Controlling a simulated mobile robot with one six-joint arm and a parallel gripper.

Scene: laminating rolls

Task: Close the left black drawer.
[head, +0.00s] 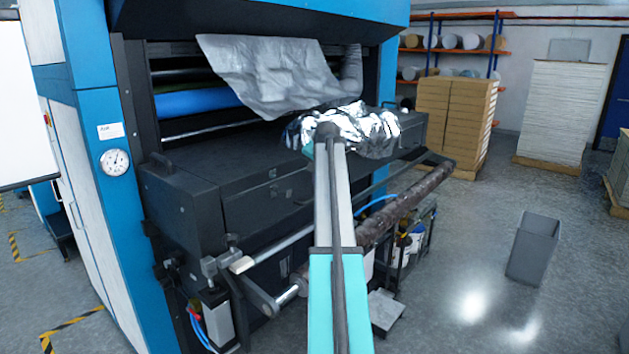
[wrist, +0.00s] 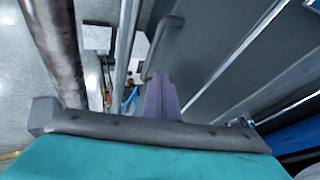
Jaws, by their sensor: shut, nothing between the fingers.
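The left black drawer (head: 215,180) is on the left of the long black drawer section at the front of the blue machine. My arm crosses the middle of the head view and hides part of the drawer section; my gripper cannot be made out there. In the wrist view my gripper (wrist: 162,100) shows as purple-grey fingers, shut and empty. A dark handle (wrist: 162,47) is just beyond the fingertips, beside dark panels (wrist: 215,50); contact cannot be told.
Crumpled silver foil (head: 372,130) lies on the section behind my arm's far end. A brown roller (head: 410,205) runs along the front, also in the wrist view (wrist: 52,45). A grey bin (head: 534,247) stands on open floor at right.

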